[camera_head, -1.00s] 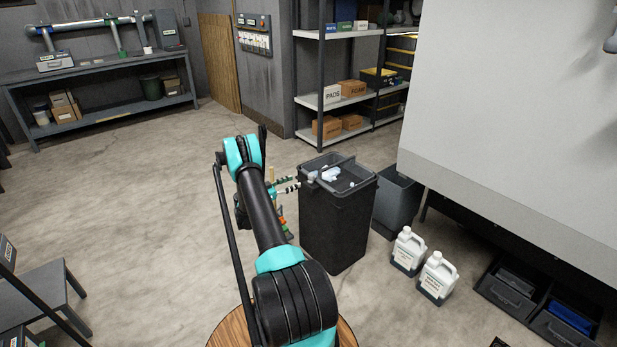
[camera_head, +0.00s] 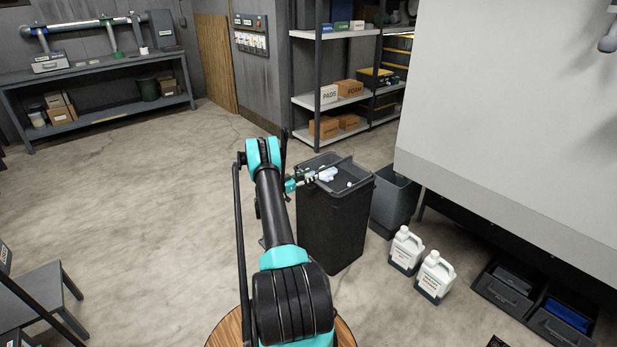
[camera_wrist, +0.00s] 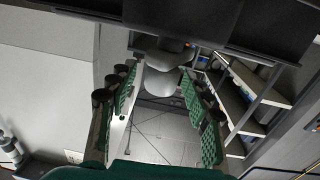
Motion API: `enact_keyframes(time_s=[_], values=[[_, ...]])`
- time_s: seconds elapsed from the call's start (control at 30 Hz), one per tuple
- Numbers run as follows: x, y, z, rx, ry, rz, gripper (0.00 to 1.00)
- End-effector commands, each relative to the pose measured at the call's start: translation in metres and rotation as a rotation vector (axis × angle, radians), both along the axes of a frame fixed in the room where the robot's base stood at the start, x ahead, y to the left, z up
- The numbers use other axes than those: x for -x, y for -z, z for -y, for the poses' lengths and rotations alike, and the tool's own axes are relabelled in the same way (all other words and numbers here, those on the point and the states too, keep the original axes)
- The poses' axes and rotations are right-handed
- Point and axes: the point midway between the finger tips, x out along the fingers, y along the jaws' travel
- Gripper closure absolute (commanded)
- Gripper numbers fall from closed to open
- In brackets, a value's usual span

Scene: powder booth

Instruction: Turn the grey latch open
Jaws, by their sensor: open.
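I cannot pick out the grey latch with certainty. A grey rounded fitting (camera_head: 608,40) shows at the top right edge of the head view, in front of the large pale panel; I cannot tell what it is. My gripper (camera_head: 312,176) is at the left top edge of the dark bin in the head view, small and partly behind my arm. In the wrist view its green-padded fingers (camera_wrist: 158,100) are spread apart. Grey rounded shapes (camera_wrist: 165,80) show in the gap between them, and I cannot tell whether they touch. Nothing is clearly held.
The tall dark bin (camera_head: 332,225) has pale items on top; a second grey bin (camera_head: 396,205) stands behind it. Two white jugs (camera_head: 405,250) stand right of it. The large pale panel (camera_head: 510,120) fills the right. Open floor lies left.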

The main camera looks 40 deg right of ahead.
Motion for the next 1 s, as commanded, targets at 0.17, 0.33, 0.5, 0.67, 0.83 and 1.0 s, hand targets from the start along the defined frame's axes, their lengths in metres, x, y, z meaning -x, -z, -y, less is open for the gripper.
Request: enact_keyframes(time_s=[0.17,0.33,0.5,0.67,0.83,1.0], values=[[0.0000,0.0000,-0.0003,0.000,0.000,0.000,0.68],[0.0001,0.0000,-0.0003,0.000,0.000,0.000,0.89],[0.0001,0.0000,-0.0004,0.000,-0.001,0.000,1.00],[0.0007,-0.0002,-0.0003,0.000,-0.021,0.000,1.00],[0.0016,-0.0001,0.0002,0.000,-0.092,0.000,1.00],[0.0020,-0.0003,0.0001,0.000,-0.205,0.000,1.00]])
